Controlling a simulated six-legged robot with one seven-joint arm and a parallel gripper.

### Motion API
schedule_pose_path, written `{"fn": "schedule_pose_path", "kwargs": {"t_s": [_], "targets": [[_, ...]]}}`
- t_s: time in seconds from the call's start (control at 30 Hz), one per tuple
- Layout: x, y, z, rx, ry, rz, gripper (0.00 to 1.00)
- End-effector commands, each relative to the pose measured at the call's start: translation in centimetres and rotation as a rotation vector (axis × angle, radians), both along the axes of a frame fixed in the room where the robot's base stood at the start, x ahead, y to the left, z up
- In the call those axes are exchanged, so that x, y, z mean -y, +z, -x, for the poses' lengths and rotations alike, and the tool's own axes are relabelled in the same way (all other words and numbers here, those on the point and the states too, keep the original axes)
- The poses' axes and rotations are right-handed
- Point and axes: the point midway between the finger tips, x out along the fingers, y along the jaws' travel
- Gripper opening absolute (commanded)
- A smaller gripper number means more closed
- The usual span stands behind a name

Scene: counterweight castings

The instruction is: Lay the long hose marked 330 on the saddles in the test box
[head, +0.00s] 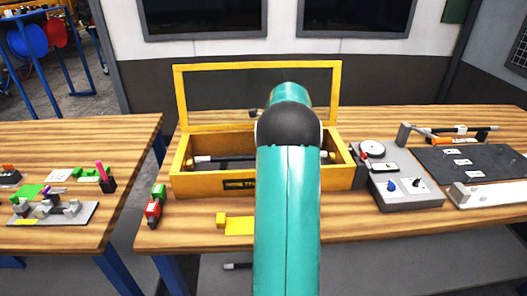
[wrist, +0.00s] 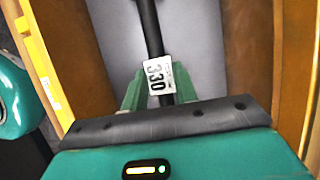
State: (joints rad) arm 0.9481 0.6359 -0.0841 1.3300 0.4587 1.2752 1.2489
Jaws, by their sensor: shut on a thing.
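The test box (head: 180,120) is a yellow-edged wooden box with its framed lid standing open at the back. A dark hose (head: 235,158) with a pale left end lies across its inside in the head view. In the wrist view the black hose (wrist: 149,30) carries a white tag marked 330 (wrist: 159,77). My gripper (wrist: 157,82) is shut on the hose at the tag, between the box's side walls. In the head view my teal arm hides the gripper and the hose's middle. I cannot tell whether the hose touches the saddles.
A grey panel with a gauge (head: 402,183) stands right of the box, and a dark mat (head: 480,160) lies beyond it. A yellow piece (head: 236,226) lies in front of the box. Another bench (head: 75,135) stands left, across a gap.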

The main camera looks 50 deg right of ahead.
Motion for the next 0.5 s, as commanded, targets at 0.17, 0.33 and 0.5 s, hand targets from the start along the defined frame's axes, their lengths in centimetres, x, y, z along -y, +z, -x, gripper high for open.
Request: {"fn": "schedule_pose_path", "kwargs": {"t_s": [0.17,0.33,0.5], "targets": [[0.01,0.07,-0.02,0.001,0.0,0.001,0.09],[0.0,-0.05,-0.02,0.001,0.0,0.001,0.09],[-0.01,-0.33,-0.03,0.0,0.0,0.0,0.09]]}}
